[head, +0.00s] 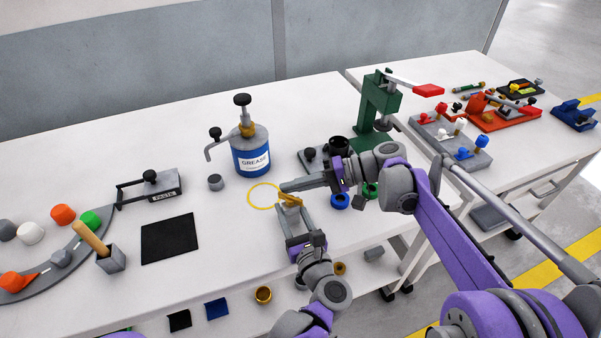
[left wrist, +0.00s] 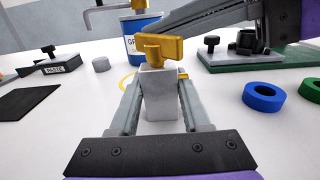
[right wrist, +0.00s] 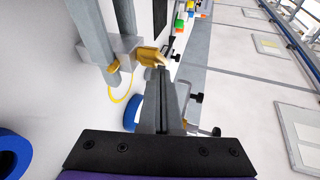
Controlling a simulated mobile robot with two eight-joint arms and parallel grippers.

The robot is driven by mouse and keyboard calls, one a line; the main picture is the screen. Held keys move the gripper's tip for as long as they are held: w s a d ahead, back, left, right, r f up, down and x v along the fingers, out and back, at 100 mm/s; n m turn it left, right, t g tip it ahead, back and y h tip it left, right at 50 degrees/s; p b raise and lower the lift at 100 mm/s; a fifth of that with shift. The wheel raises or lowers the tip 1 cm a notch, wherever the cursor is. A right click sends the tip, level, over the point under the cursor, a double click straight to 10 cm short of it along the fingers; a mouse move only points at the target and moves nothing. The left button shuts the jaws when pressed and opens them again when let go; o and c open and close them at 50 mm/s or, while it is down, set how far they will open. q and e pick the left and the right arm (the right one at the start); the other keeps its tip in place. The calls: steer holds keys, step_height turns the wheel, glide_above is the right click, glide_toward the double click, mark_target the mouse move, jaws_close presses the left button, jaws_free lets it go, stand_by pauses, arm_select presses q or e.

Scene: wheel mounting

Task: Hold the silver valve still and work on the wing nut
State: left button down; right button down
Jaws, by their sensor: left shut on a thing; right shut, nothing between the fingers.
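The silver valve (left wrist: 160,98) is a grey block, upright between the fingers of my left gripper (left wrist: 158,105); in the head view that gripper (head: 291,213) is low at the table's front. The golden wing nut (left wrist: 158,47) is on top of the valve; it also shows in the head view (head: 291,199) and the right wrist view (right wrist: 147,55). My right gripper (head: 284,188) reaches in from the right with closed, empty fingers. In the right wrist view its fingertips (right wrist: 160,72) are right beside the wing nut; I cannot tell if they touch.
A yellow ring outline (head: 264,196) is on the table behind the valve. A blue grease pot (head: 250,156) stands behind it. Blue (head: 340,201) and green (head: 370,190) rings and a green press (head: 378,105) are to the right. A black mat (head: 170,238) lies left.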

mark_target(290, 199)
steer(key=w+d+r, duration=0.2)
steer(key=w+d, duration=0.4)
steer(key=w, duration=0.5)
steer(key=shift+w+d+r, duration=0.15)
steer(key=shift+r, duration=0.25)
steer(key=c, duration=1.2)
jaws_free()
steer(key=shift+w+d+r, duration=0.15)
steer(key=shift+r, duration=0.05)
steer(key=shift+c, duration=0.2)
steer(key=shift+o, duration=1.4)
steer(key=shift+s+d+r+n, duration=0.1)
steer(key=shift+s+r+n, duration=0.1)
steer(key=shift+n, duration=0.1)
steer(key=s+d+n+t+h, duration=0.15)
steer(key=s+n+t, duration=0.45)
steer(key=s+n, duration=0.95)
steer(key=a+f+m, duration=0.1)
steer(key=a, duration=0.2)
steer(key=w+a+f+m, duration=0.1)
steer(key=a, duration=0.2)
steer(key=a+f+m+h, duration=0.1)
steer(key=a, duration=0.2)
steer(key=shift+w+f+m, duration=0.25)
steer(key=shift+f, duration=0.1)
jaws_close()
